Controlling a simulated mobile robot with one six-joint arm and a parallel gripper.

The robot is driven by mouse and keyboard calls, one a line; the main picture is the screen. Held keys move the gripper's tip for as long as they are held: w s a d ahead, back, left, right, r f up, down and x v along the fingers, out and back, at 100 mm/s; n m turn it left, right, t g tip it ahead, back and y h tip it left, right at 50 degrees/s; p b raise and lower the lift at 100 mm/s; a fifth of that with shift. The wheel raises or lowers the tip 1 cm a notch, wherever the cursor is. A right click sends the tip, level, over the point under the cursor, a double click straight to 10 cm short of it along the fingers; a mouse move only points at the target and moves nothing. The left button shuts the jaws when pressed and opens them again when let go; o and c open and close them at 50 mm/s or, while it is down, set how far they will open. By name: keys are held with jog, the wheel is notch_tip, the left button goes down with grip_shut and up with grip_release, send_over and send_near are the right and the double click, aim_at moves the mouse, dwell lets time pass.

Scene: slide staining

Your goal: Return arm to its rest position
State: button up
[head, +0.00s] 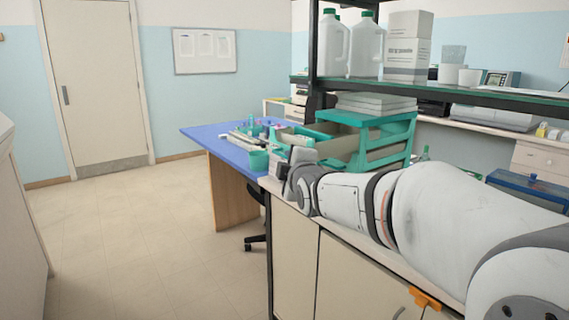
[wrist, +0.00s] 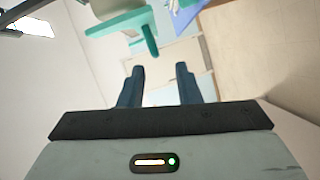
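My gripper (wrist: 160,70) shows in the wrist view with its two dark fingers apart and nothing between them. In the head view my arm stretches from the lower right along the cabinet top, and its far end is near the teal rack (head: 401,127). The fingers cannot be made out clearly in the head view.
A blue-topped table (head: 205,132) with small staining items stands beyond my arm. A blue box (head: 530,188) sits at the right. The floor at left is clear.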

jog(key=s+d+f+m+g+h+p, duration=0.1)
jog(key=s+d+f+m+g+p, duration=0.1)
jog(key=s+m, duration=0.4)
jog(key=s+d+f+m+g+h+p, duration=0.1)
jog(key=s+d+f+m+g+p, duration=0.2)
jog(key=s, duration=1.2)
jog(key=s+d+f+m+g+h+p, duration=0.1)
jog(key=s+d+f+m+g+p, duration=0.2)
jog(key=s+d+m+g+p, duration=0.3)
jog(key=s+m+g+p, duration=0.2)
jog(key=s+p, duration=0.1)
jog(key=s, duration=0.2)
jog(key=shift+s+d+f+m+g, duration=0.2)
jog(key=shift+s+m+g, duration=0.1)
jog(key=shift+m+g, duration=0.1)
